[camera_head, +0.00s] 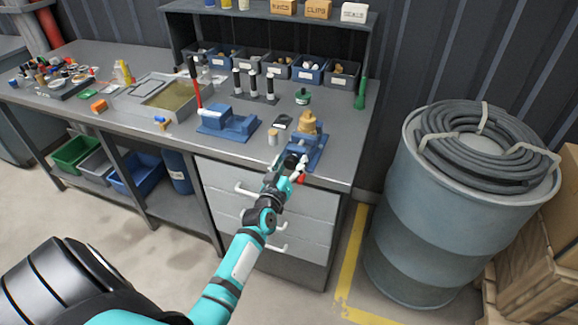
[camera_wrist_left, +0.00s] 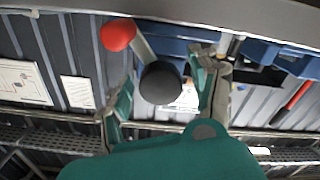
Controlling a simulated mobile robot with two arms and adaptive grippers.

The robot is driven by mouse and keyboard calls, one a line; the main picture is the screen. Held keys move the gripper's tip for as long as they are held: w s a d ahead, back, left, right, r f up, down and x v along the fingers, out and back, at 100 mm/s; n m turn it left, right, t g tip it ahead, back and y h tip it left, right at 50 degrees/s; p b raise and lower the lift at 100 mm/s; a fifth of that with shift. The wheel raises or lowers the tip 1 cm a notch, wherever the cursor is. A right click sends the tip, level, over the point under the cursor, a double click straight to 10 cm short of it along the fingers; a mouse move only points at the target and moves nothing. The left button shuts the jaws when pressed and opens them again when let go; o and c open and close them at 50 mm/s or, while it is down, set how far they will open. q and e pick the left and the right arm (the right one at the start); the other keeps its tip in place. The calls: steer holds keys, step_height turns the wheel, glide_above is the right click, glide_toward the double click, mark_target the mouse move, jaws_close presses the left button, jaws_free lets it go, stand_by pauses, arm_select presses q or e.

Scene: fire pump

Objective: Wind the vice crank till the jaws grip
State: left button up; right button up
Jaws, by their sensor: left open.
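The blue vice (camera_head: 307,150) stands at the front right edge of the bench, with a brass-coloured part (camera_head: 308,123) at its jaws. Its crank has a red knob (camera_head: 300,179) on the near side, which also shows at the upper left of the left wrist view (camera_wrist_left: 117,35). A dark round crank hub (camera_wrist_left: 161,83) lies between the fingers of my left gripper (camera_head: 287,168). The fingers stand apart on either side of the hub, and I cannot tell whether they touch it. The jaw gap is too small to judge. My right gripper is out of view.
A blue device (camera_head: 228,123) with a red lever stands left of the vice. A small cylinder (camera_head: 273,138) and a dark flat item (camera_head: 282,121) are close by. Drawers (camera_head: 265,205) lie below the arm. A large drum (camera_head: 420,220) with coiled hose stands right of the bench.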

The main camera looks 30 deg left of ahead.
arm_select(q)
steer(key=v, duration=1.2)
steer(key=s+d+f+m+g+h, duration=0.2)
steer(key=s+d+f+g, duration=0.15)
steer(key=f, duration=0.75)
steer(key=s+d+f+m+g+h, duration=0.1)
steer(key=s+d+f+m+g, duration=0.3)
steer(key=f, duration=0.8)
steer(key=s+d+f+n+g+h, duration=0.1)
steer(key=s+d+f+h, duration=0.3)
steer(key=f, duration=0.7)
steer(key=s+f+m+g+y, duration=0.1)
steer(key=s+f, duration=0.4)
steer(key=s, duration=0.5)
steer(key=s+f+m+g, duration=0.2)
steer(key=s+f+g, duration=0.2)
steer(key=s, duration=0.6)
steer(key=s+f+m+g+y, duration=0.1)
steer(key=s+f+m+g, duration=0.1)
steer(key=s+f, duration=0.4)
steer(key=s+g, duration=0.1)
steer(key=s, duration=0.3)
steer(key=shift+a+y, duration=0.2)
steer(key=shift+y, duration=0.1)
